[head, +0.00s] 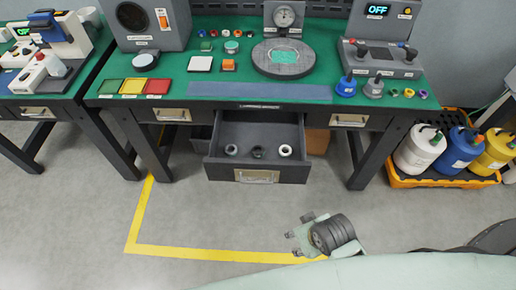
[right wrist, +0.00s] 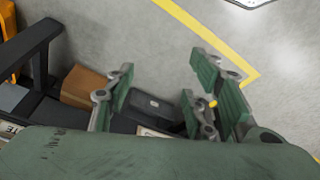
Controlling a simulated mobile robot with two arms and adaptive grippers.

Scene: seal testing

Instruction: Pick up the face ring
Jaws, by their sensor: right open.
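I cannot tell which is the face ring. My right gripper (head: 297,236) is open and empty, in front of and below the drawer, apart from it, over the floor. Its spread green fingers also show in the right wrist view (right wrist: 160,88). My left gripper is out of view.
The green workbench (head: 160,103) above the drawer carries a round plate with a gauge (head: 284,58), colored trays (head: 133,87), control boxes and small parts. Jugs (head: 420,150) stand in an orange tray at right. The floor in front is clear, with yellow tape (head: 200,252).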

